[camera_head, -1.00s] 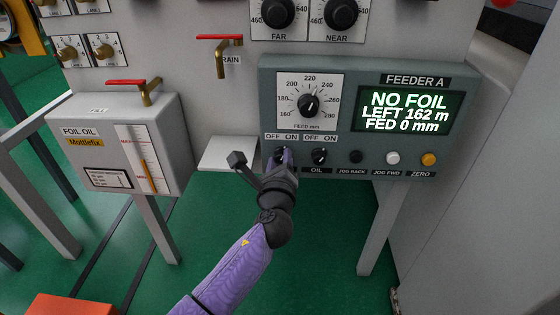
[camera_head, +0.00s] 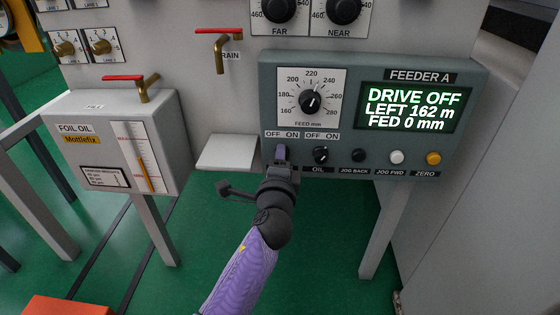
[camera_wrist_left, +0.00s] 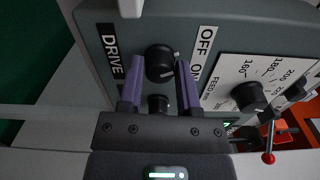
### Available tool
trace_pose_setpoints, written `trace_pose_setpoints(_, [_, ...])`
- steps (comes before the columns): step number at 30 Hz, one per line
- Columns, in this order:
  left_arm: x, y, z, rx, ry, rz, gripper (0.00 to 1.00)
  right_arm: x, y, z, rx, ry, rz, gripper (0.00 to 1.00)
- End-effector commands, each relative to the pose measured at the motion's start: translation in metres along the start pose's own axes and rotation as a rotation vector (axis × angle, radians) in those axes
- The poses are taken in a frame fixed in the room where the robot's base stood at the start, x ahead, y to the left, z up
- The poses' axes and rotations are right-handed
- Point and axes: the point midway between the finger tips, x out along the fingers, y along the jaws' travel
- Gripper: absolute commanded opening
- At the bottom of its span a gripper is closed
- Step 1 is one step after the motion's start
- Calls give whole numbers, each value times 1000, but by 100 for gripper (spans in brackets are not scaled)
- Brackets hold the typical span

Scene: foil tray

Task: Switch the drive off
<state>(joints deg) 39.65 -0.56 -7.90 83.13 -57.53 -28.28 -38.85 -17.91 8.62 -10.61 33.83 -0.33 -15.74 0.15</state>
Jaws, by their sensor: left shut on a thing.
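The feeder panel (camera_head: 475,100) has a lit display (camera_head: 410,108) reading DRIVE OFF, LEFT 162 m, FED 0 mm. My left gripper (camera_head: 281,153) reaches up to the panel's lower left, under the OFF/ON label, and hides the drive knob in the head view. In the left wrist view the black drive knob (camera_wrist_left: 160,58) sits between the purple fingers of my left gripper (camera_wrist_left: 159,68), which is shut on it. Its white mark points toward the OFF side. The DRIVE label (camera_wrist_left: 113,50) is beside it. My right gripper is not in view.
The oil knob (camera_head: 321,155) is close to the right of my left gripper. Jog back (camera_head: 359,156), jog forward (camera_head: 397,157) and zero (camera_head: 433,158) buttons follow. The feed dial (camera_head: 310,101) is above. A white shelf (camera_head: 228,153) and foil oil box (camera_head: 105,140) stand left.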

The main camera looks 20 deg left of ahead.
Motion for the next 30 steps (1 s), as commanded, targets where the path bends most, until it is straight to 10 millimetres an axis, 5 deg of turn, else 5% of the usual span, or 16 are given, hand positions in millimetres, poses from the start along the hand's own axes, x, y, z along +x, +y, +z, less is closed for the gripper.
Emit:
trace_pose_setpoints(24, [0, 2, 0, -115, 1, 4, 0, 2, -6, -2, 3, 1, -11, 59])
trace_pose_setpoints(25, [0, 2, 0, -115, 1, 4, 45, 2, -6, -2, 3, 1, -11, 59])
trace_pose_setpoints(30, [0, 1, 0, -115, 1, 3, 77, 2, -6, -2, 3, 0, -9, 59])
